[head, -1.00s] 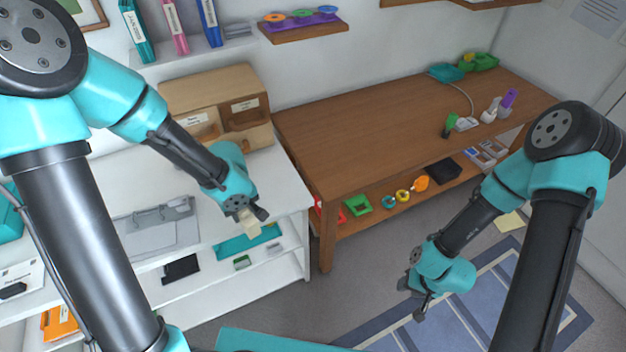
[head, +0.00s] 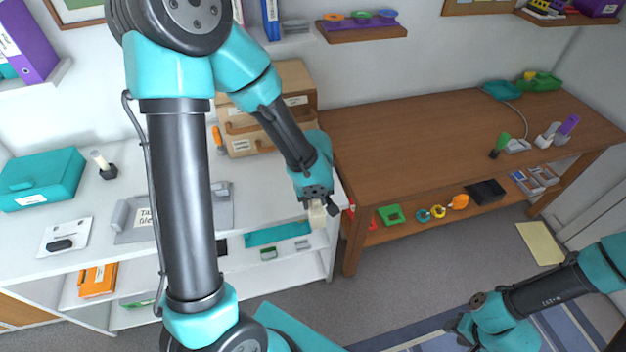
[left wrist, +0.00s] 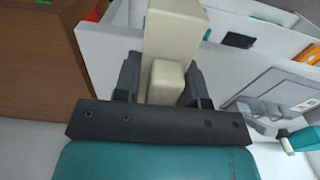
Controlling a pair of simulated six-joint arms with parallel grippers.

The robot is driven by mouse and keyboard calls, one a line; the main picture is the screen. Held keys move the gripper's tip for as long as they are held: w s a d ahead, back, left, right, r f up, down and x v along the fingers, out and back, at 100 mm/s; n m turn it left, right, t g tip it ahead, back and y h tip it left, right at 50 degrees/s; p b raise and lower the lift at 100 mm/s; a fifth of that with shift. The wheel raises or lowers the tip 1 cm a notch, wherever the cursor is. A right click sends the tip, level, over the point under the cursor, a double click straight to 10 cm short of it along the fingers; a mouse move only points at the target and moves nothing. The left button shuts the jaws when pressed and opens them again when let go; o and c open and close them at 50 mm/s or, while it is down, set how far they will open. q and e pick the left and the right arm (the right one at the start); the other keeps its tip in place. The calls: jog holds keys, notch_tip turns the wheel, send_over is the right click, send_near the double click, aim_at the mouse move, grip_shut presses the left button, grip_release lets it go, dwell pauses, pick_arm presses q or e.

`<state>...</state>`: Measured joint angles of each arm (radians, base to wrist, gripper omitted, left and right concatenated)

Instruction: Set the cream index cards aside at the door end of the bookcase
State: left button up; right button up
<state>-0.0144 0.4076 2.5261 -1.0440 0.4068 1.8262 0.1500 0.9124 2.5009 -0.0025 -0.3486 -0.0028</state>
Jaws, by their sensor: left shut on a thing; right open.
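My left gripper (head: 320,204) is shut on the cream index cards (head: 317,216), which look like a small thick block. It holds them at the front edge of the white bookcase (head: 100,240), near its right end by the brown bench. In the left wrist view the cards (left wrist: 172,40) stick out past the fingers, with the bookcase wall (left wrist: 105,60) beyond. Whether they touch the bookcase cannot be told. My right gripper (head: 460,326) is open and empty, low at the right over the rug.
A grey clipboard-like tray (head: 140,217), a teal box (head: 42,178) and a wooden drawer unit (head: 285,85) stand on the bookcase top. A teal item (head: 278,234) lies on the shelf below. The brown bench (head: 430,130) adjoins at the right. A yellow sheet (head: 540,243) lies on the floor.

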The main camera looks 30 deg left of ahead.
pick_arm(q)
jog(key=w+a, duration=0.2)
jog(key=w, duration=0.2)
jog(key=w+a+f, duration=0.1)
jog(key=w+a, duration=0.2)
jog(key=w, duration=0.2)
jog(key=w+a, duration=0.3)
jog(key=w, duration=0.1)
jog(key=shift+w+a+f, duration=0.25)
jog(key=shift+w, duration=0.05)
jog(key=shift+f, duration=0.1)
jog(key=shift+f, duration=1.65)
jog(key=shift+f, duration=0.1)
jog(key=o, duration=1)
jog(key=shift+c, duration=0.2)
notch_tip(320, 180, up, 12)
